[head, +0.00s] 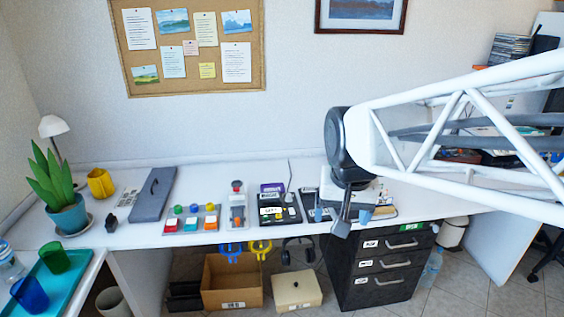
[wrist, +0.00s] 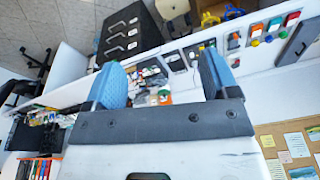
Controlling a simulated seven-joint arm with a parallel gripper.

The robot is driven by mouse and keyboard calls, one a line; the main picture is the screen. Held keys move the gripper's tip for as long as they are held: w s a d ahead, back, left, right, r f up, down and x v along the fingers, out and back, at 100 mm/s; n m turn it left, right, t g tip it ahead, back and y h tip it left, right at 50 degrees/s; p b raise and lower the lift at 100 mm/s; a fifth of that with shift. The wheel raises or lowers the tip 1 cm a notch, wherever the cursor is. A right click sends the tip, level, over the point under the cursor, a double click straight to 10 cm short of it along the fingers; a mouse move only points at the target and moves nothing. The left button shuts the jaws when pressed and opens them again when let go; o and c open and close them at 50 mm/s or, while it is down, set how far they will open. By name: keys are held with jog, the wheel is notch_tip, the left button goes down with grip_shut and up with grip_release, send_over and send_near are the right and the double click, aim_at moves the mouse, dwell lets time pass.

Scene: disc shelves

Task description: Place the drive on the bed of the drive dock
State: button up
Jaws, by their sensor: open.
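My gripper (head: 342,215) hangs over the right part of the bench with its blue fingers spread apart. In the wrist view the open fingers (wrist: 162,65) have nothing held between them. A black device with white labels and a purple strip (head: 272,205) stands on the bench left of my gripper, with a cable rising behind it. It may be the drive dock, but its bed is too small to make out. A dark flat item (head: 308,205) lies beside it, partly hidden by my gripper. I cannot tell which item is the drive.
A grey fixture with a red knob (head: 237,205), coloured knobbed blocks (head: 190,218) and a grey case (head: 154,195) stand farther left. A black drawer cabinet (head: 375,268) is below the bench edge. A cardboard box (head: 232,284) is on the floor. Bare bench lies behind the blocks.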

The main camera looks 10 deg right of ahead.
jog(key=s+f+n, duration=0.2)
jog(key=s+f, duration=0.1)
jog(key=s, duration=0.7)
jog(key=shift+s+d+f+n, duration=0.15)
jog(key=shift+s+d+n, duration=0.05)
jog(key=shift+d+n, duration=0.1)
jog(key=shift+c, duration=0.4)
